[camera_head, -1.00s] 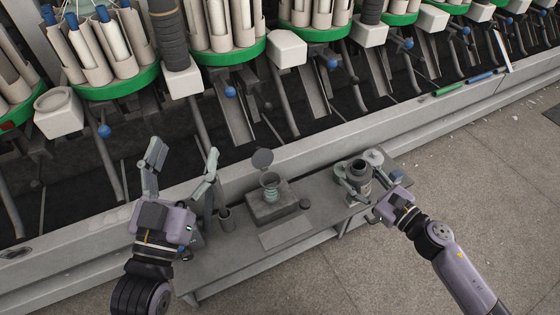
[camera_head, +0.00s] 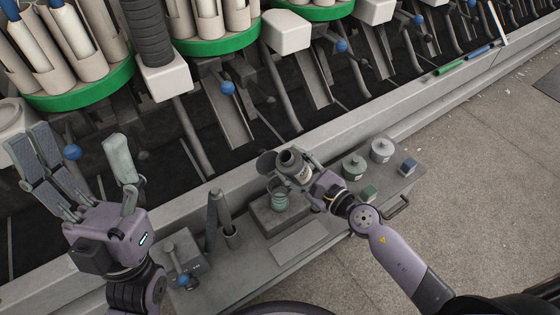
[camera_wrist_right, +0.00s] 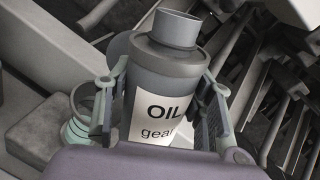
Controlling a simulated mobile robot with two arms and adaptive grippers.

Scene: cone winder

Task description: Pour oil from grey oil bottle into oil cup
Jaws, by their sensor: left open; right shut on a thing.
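The grey oil bottle (camera_head: 290,161) is in my right gripper (camera_head: 312,180), close to the oil cup. In the right wrist view the bottle (camera_wrist_right: 165,90) has an open neck and a label reading "OIL gear". The fingers of my right gripper (camera_wrist_right: 160,95) clasp its sides. The oil cup (camera_head: 279,198), greenish and ribbed, stands on a grey block with its round lid (camera_head: 266,162) raised. The cup also shows at the left in the right wrist view (camera_wrist_right: 77,132), beside the bottle. My left gripper (camera_head: 85,175) is open and empty at the far left. I cannot see any oil flowing.
The machine's ledge (camera_head: 225,190) runs behind. Floor (camera_head: 460,200) at the right is clear.

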